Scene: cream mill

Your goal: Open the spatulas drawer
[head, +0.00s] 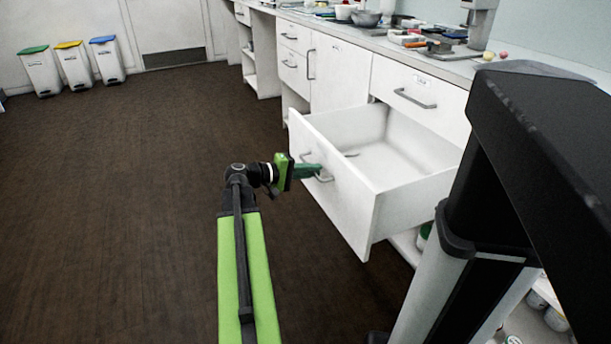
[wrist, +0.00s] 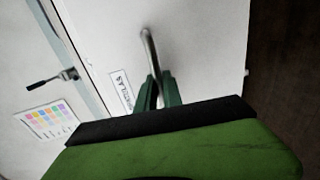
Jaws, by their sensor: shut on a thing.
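The spatulas drawer (head: 341,203) is a white drawer pulled well out from the counter in the head view. Its inside (head: 388,160) is mostly bare, with a small dark item towards the left. My gripper (head: 318,171) is at its front and shut on the metal bar handle (head: 325,178). In the wrist view, the green fingers of my gripper (wrist: 157,92) close around the handle (wrist: 150,55). A label reading "SPATULAS" (wrist: 122,90) is on the drawer front beside the handle.
A closed drawer (head: 420,95) sits above the open one, under a counter (head: 450,68) with bowls and tools. Shelves with jars (head: 555,318) show at lower right. Three bins (head: 73,66) stand at the far wall. The brown floor (head: 130,200) at left is clear.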

